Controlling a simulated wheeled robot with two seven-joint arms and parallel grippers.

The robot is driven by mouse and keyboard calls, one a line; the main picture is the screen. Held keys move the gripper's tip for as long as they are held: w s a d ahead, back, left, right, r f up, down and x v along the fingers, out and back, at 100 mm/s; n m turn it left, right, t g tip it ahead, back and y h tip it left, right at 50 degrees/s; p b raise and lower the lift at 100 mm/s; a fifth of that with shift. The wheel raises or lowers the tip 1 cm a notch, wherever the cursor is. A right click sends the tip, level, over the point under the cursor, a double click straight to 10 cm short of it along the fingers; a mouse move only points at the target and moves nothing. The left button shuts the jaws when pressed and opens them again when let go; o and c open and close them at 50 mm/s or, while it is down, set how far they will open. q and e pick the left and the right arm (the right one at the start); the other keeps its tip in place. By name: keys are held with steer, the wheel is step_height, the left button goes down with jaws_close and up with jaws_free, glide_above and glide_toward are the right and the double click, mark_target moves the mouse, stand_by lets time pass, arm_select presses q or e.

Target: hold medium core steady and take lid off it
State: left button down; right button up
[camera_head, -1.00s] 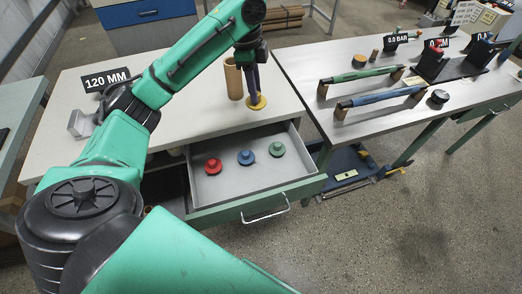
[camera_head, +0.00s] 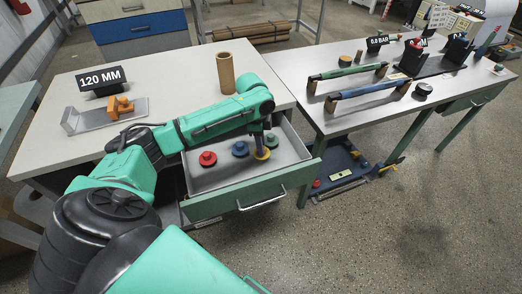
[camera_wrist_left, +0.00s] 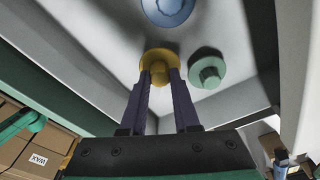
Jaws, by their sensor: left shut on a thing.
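The brown cardboard core (camera_head: 225,73) stands upright and open at the top on the left table, with no gripper on it. My left gripper (camera_head: 259,146) is shut on the knob of a yellow lid (camera_head: 262,154), in or just above the open drawer. In the left wrist view the yellow lid (camera_wrist_left: 155,61) sits between the fingertips (camera_wrist_left: 159,76). Blue (camera_wrist_left: 168,10) and green (camera_wrist_left: 207,72) lids lie beside it. The head view also shows a red lid (camera_head: 208,158). I cannot tell whether the yellow lid touches the drawer floor. My right gripper is out of view.
The open drawer (camera_head: 224,205) juts out from the left table (camera_head: 175,82). A "120 MM" sign (camera_head: 101,79) and a metal bracket (camera_head: 85,117) with an orange part (camera_head: 119,106) stand on that table. Rollers with green and blue handles (camera_head: 368,95) lie on the right table.

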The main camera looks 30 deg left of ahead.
mark_target(257, 152)
arm_select(q)
step_height(257, 152, down, 3)
steer(key=shift+f, duration=0.1)
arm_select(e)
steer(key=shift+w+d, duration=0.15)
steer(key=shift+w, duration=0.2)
arm_select(q)
steer(key=c, duration=0.7)
jaws_free()
steer(key=shift+o, duration=0.2)
step_height(257, 152, up, 12)
steer(key=a, duration=0.1)
steer(key=shift+s+a, duration=0.15)
steer(key=shift+s, duration=0.15)
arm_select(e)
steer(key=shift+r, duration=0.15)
arm_select(q)
steer(key=shift+r+p, duration=0.2)
steer(key=shift+p, duration=0.1)
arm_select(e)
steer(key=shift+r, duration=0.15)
